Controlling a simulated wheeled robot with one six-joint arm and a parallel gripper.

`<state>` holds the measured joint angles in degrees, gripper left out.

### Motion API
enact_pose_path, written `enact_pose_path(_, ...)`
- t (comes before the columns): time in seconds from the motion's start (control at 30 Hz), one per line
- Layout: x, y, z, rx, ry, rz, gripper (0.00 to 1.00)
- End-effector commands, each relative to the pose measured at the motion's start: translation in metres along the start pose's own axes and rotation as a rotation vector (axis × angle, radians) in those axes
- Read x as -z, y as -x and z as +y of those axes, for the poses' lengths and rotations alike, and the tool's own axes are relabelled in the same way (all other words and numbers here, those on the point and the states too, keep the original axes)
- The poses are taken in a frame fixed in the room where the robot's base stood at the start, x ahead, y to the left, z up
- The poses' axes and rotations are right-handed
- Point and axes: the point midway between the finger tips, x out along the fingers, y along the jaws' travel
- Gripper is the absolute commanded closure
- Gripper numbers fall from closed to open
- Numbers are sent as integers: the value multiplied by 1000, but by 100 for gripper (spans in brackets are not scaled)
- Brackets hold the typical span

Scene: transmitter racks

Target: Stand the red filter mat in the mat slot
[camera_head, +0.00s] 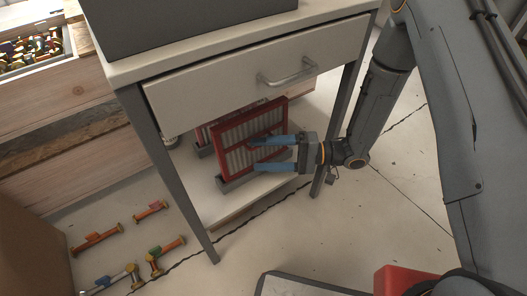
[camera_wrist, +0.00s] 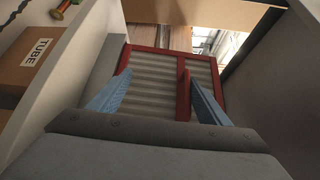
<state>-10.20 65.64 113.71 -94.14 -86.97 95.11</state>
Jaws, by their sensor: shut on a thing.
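The red filter mat (camera_head: 240,130) is a red-framed panel with pale pleats and a red middle bar. It stands nearly upright on the lower shelf, its bottom edge at a grey slot base (camera_head: 236,182). I cannot tell whether it is fully seated in that base. My gripper (camera_head: 262,153), with blue fingers, reaches in from the right and is shut on the mat. In the wrist view the mat (camera_wrist: 155,68) fills the space ahead, with a finger on either side of part of it. Its lower part is hidden there by my gripper body.
A similar red-framed panel (camera_head: 202,134) stands behind. The drawer (camera_head: 230,75) with its handle hangs just above, and table legs (camera_head: 175,175) stand close by. A box marked TUBE (camera_wrist: 38,65) lies left. Small tubes (camera_head: 97,238) lie on the floor.

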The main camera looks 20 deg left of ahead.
Motion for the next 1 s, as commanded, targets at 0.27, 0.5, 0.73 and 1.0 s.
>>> enact_pose_path(0.27, -1, 0, -1, -2, 1, -2, 35)
enact_pose_path(0.5, -1, 3, -2, -1, 2, -2, 35)
enact_pose_path(0.73, 0, 34, -3, 0, 1, 2, 35)
enact_pose_path(1.0, 0, 71, -2, 0, 3, 0, 35)
